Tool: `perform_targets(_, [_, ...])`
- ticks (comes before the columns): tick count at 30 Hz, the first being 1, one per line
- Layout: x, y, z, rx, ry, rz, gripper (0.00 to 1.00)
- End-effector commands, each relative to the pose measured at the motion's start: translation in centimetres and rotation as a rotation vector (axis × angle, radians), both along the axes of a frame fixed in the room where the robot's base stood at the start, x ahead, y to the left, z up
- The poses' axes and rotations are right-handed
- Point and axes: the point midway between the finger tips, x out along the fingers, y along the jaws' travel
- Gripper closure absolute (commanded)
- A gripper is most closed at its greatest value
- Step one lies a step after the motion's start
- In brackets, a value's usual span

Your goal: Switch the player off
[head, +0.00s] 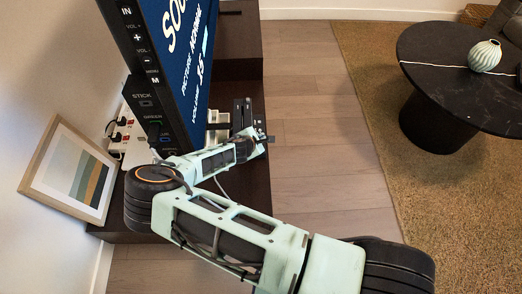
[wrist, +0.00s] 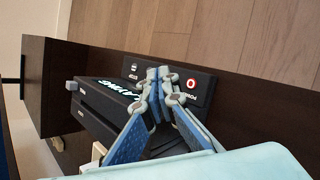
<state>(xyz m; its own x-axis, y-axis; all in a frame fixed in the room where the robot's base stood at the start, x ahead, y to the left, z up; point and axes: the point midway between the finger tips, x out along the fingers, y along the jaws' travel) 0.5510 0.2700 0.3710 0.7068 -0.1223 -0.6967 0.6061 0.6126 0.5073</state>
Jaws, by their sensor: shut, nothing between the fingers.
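The player is a black box on the dark cabinet. In the wrist view its front panel (wrist: 172,68) carries a round white button with a red centre (wrist: 191,84) and a smaller dark control with a pale mark (wrist: 132,70). Large light lettering runs along its top. In the head view the player (head: 241,112) shows beyond the screen, partly hidden by my arm. My gripper (wrist: 158,74) is shut and empty, its blue-padded fingertips in front of the panel, between the two controls. Whether they touch the panel I cannot tell. In the head view my gripper (head: 262,139) is at the player's near end.
A screen (head: 180,60) with side buttons stands left of the player. A power strip (head: 130,135) with plugs and a framed picture (head: 72,170) are at the left. The wooden floor (head: 315,120) is clear, with a rug and a round black table (head: 465,75) at right.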

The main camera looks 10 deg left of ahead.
Motion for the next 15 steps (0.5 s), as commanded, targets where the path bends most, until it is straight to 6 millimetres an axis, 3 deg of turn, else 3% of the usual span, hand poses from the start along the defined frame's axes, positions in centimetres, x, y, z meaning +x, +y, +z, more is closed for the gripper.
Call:
perform_targets(1, [0.0,0.0,-1.4,-0.001,0.000,0.001,1.00])
perform_targets(6, [0.0,0.0,-3.7,-0.001,0.000,0.001,1.00])
perform_targets(15, [0.0,0.0,-4.6,0.000,0.000,0.000,1.00])
